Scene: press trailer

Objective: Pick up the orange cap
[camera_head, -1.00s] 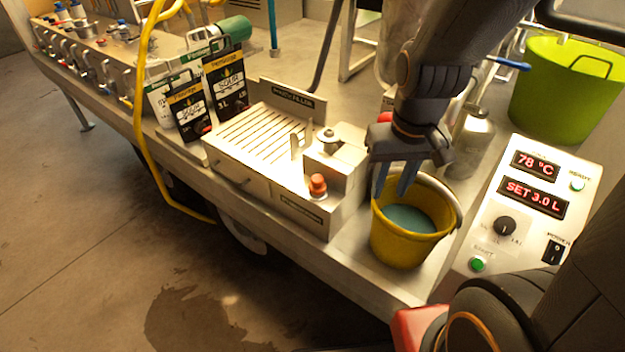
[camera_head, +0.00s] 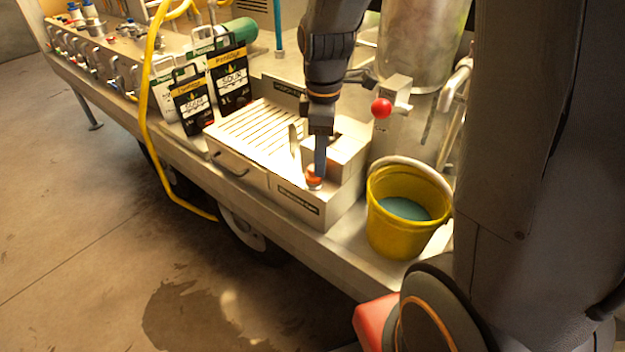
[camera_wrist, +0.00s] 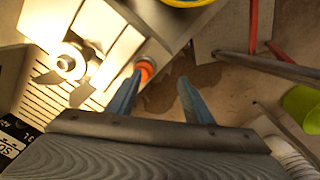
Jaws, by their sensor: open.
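The orange cap (camera_head: 313,183) sits upright on the front ledge of the metal filling box (camera_head: 335,200), partly hidden behind my fingers in the head view. It also shows in the wrist view (camera_wrist: 147,67), at the tip of the left finger and left of the middle of the gap. My gripper (camera_head: 319,166) points down right over the cap. In the wrist view, my gripper (camera_wrist: 160,76) is open, with two blue fingers apart and nothing held between them. I cannot tell whether the left finger touches the cap.
A yellow bucket (camera_head: 385,225) with bluish liquid stands just right of the box. A red ball knob (camera_head: 381,108) is behind it. Black and white bags (camera_head: 192,105) stand left of the slatted tray (camera_head: 245,135). A yellow hose (camera_head: 146,110) hangs over the trailer edge.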

